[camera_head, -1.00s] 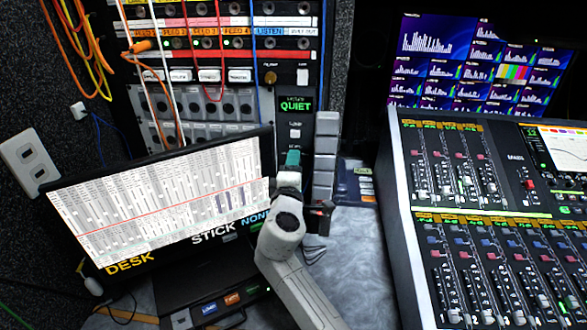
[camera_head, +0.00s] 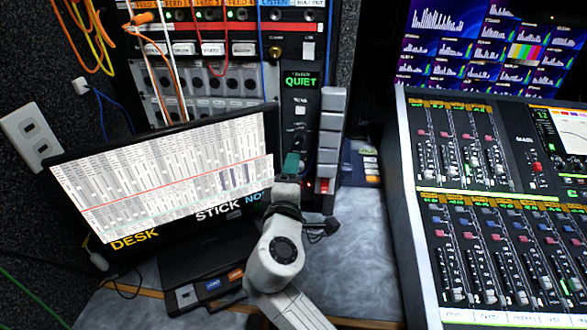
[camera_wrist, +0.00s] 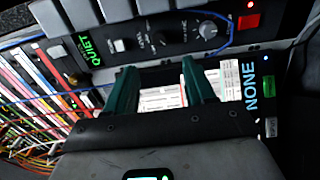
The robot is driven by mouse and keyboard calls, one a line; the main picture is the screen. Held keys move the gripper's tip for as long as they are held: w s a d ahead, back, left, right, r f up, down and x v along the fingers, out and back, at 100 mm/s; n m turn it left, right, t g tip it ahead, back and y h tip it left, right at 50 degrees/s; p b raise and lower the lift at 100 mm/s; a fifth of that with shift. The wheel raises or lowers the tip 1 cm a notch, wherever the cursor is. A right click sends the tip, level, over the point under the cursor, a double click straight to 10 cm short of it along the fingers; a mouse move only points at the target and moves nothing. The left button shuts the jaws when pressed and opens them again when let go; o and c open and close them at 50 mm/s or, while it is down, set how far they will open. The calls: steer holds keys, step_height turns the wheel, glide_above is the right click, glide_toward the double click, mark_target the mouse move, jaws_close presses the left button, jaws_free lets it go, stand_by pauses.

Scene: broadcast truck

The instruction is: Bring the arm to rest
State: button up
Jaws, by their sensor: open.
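My gripper (camera_head: 291,164) shows as dark green fingertips at the end of my pale grey arm (camera_head: 280,255), in front of the upright QUIET panel. In the wrist view my gripper (camera_wrist: 160,84) has its two green fingers spread apart, with nothing between them. Beyond the gap lies part of the lit screen marked NONE (camera_wrist: 250,85). The arm is bent and extended over the desk; its lower part runs out of the head view's bottom edge.
A tilted screen (camera_head: 165,180) stands left of my arm, partly covered by it. The QUIET panel (camera_head: 300,82) and a column of grey blocks (camera_head: 330,130) stand behind my gripper. A mixing console (camera_head: 480,190) fills the right. Bare grey desk (camera_head: 360,250) lies between arm and console.

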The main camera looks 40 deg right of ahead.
stand_by(0.5)
steer(key=s+f+m+g+y, duration=0.2)
steer(key=s+f+y, duration=0.1)
steer(key=s+f, duration=0.3)
steer(key=s+a+f+m+g+y, duration=0.1)
steer(key=s+f+m+g+y, duration=0.1)
steer(key=s+f, duration=0.4)
steer(key=s+a+f+m+g+y, duration=0.1)
steer(key=s+f+m+g+y, duration=0.2)
steer(key=s+f, duration=0.4)
steer(key=shift+a+f+y+p, duration=0.2)
steer(key=shift+f+y+p, duration=0.1)
steer(key=shift+f+y, duration=0.55)
steer(key=s+a+f+m+g+y, duration=0.1)
steer(key=s+a+f+g+y, duration=0.2)
steer(key=s+a, duration=0.3)
steer(key=s+y, duration=0.1)
steer(key=s, duration=0.2)
steer(key=shift+a+f, duration=0.2)
steer(key=shift+a, duration=0.05)
